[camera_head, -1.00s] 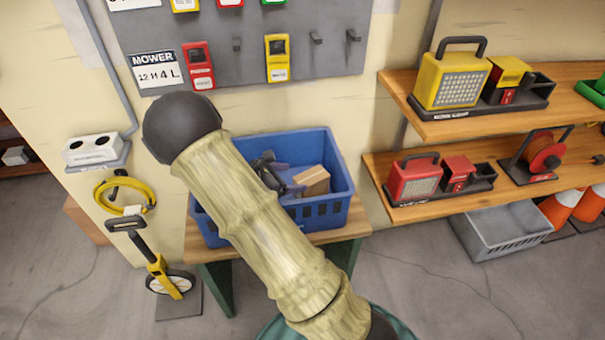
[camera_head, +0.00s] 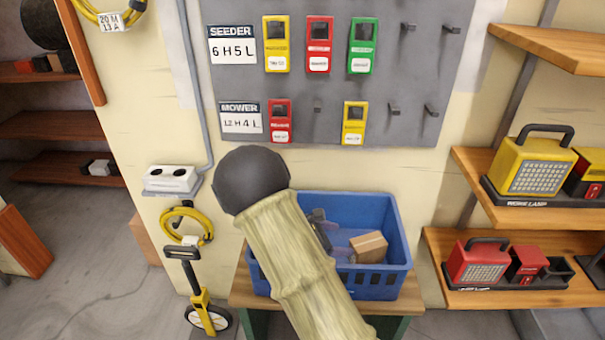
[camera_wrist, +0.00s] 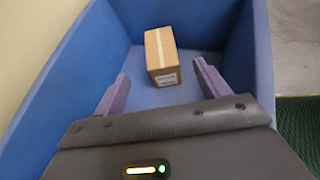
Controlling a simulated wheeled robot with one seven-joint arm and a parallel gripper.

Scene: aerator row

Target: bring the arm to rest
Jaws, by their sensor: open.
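My arm (camera_head: 290,255) reaches across the head view in front of a blue crate. My gripper (camera_wrist: 158,90) is open in the wrist view, its two purple-grey fingers apart with nothing between them. It is over or inside the blue crate (camera_wrist: 65,75), which also shows in the head view (camera_head: 385,283). A small brown cardboard box (camera_wrist: 158,52) with a pale label lies in the crate beyond the fingertips, apart from them. The box also shows in the head view (camera_head: 369,246). In the head view my arm partly hides the crate and gripper.
The crate stands on a wooden bench (camera_head: 410,302) against the wall. Above it is a grey board (camera_head: 385,85) with hanging coloured tags. Shelves with work lamps (camera_head: 537,167) stand at the right. A yellow measuring wheel (camera_head: 208,312) leans at the left.

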